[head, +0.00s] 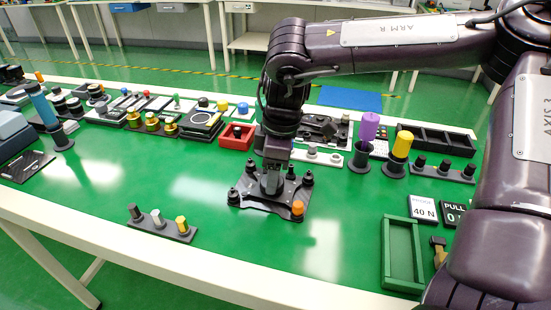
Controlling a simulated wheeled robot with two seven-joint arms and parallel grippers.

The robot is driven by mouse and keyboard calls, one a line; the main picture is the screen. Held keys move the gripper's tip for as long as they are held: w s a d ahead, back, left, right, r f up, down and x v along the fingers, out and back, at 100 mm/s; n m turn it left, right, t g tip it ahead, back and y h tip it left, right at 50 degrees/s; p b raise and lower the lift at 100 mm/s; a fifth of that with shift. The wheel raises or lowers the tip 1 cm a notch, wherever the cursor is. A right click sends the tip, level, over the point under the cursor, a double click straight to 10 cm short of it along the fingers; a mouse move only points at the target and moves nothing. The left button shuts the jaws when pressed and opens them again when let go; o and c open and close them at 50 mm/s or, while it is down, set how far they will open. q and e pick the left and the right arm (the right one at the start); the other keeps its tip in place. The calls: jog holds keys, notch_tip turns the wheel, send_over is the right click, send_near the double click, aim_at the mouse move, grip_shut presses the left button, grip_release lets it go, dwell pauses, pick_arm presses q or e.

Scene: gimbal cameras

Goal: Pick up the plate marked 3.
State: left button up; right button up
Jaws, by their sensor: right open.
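My right gripper (271,186) points down at the middle of a dark square plate (245,198) with a post at each corner, one capped in orange (297,208). The jaws are open, but the wrist and fingers cover the plate's centre, and I cannot tell whether they touch it. No number 3 is legible anywhere in the head view, so I cannot tell which plate bears it. My left gripper is not in view.
A small rack of three pegs (160,225) stands front left of the dark plate. A green tray (402,255) and a "40 N" card (422,209) lie to the right. A red bin (237,136), a purple-topped post (369,128) and a yellow-topped post (401,146) stand behind.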

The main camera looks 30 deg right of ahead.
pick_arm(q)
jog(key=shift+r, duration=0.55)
pick_arm(e)
jog(key=shift+w+a+f, duration=0.1)
jog(key=shift+f, duration=1.1)
jog(key=c, duration=0.9)
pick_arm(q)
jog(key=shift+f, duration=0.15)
pick_arm(e)
jog(key=shift+r, duration=0.15)
